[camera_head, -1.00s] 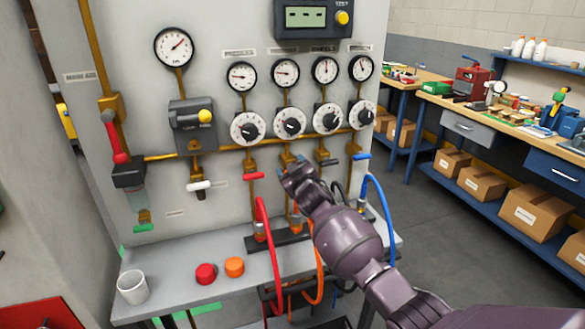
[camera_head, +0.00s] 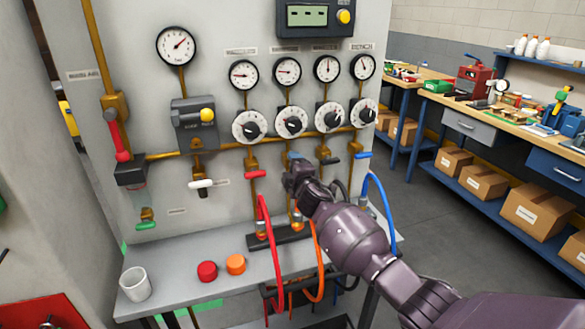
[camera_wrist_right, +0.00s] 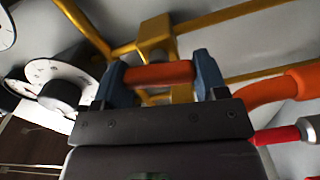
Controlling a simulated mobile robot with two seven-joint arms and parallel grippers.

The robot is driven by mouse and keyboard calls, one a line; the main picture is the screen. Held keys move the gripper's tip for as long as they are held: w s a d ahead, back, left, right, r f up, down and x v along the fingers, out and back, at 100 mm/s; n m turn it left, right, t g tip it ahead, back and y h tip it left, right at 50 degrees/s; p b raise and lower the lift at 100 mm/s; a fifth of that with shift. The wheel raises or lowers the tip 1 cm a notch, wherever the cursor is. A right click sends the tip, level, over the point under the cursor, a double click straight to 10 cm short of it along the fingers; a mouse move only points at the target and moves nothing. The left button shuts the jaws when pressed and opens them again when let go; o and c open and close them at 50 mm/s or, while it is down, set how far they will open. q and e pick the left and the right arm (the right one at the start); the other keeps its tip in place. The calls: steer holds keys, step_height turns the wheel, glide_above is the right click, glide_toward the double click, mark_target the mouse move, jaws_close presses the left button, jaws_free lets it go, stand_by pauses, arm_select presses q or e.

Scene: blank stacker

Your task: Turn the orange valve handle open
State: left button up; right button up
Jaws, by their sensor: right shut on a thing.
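The orange valve handle (camera_wrist_right: 158,74) shows in the right wrist view as a short bar in front of a brass valve body (camera_wrist_right: 156,38). My right gripper (camera_wrist_right: 164,82) has its two blue fingertips at either end of the handle and is shut on it. In the head view my right gripper (camera_head: 296,172) is at the second valve from the left in the lower row and hides the handle. A red handle (camera_head: 255,174) is to its left, a black handle (camera_head: 330,161) and a blue handle (camera_head: 363,156) to its right. My left gripper is not in view.
A red hose (camera_head: 268,235), an orange hose (camera_head: 318,262) and a blue hose (camera_head: 388,205) hang close to my right arm. A white cup (camera_head: 135,285), a red cap (camera_head: 207,271) and an orange cap (camera_head: 236,264) stand on the grey shelf (camera_head: 190,255).

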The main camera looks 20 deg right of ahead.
steer(key=shift+f+n, duration=0.15)
steer(key=shift+n, duration=0.95)
steer(key=o, duration=0.9)
steer(key=shift+o, duration=0.2)
steer(key=s+p, duration=0.2)
steer(key=s, duration=0.9)
steer(key=shift+d, duration=0.2)
